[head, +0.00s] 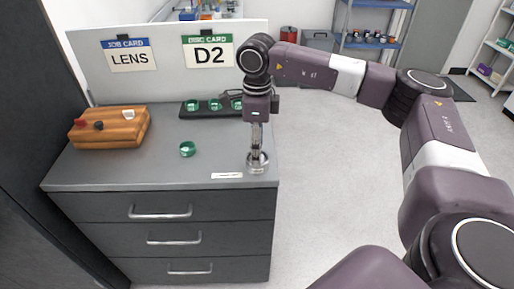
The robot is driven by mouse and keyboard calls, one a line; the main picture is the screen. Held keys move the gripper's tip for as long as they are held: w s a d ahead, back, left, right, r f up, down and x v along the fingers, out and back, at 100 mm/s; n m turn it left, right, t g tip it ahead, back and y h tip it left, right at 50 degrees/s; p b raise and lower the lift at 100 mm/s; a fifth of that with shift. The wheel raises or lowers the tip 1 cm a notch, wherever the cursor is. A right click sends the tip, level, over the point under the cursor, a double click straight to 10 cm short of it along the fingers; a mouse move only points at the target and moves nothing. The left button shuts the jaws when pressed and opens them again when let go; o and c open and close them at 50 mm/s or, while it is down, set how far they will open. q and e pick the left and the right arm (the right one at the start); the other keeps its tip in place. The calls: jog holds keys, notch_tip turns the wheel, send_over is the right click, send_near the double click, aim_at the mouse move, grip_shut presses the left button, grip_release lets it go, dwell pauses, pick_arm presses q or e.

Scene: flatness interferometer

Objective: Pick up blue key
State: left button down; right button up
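I cannot make out a blue key in the head view. My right gripper (256,157) points straight down at the front right corner of the grey cabinet top (125,168). Its fingers look close together, at a small round clear or metallic piece (257,168); I cannot tell whether they grip it. A wooden block (110,131) with red, black and white pieces on it sits at the left of the top. My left gripper is not in view.
A black tray (222,114) with several green pieces stands at the back, near a loose green piece (187,149). A white label strip (227,175) lies at the front edge. A white panel (165,85) bearing LENS and D2 cards (208,51) rises behind.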

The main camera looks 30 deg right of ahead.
jog(key=shift+f, duration=0.35)
jog(key=shift+c, duration=0.4)
jog(key=c, duration=1.2)
jog(key=shift+o, duration=0.2)
jog(key=shift+r, duration=0.1)
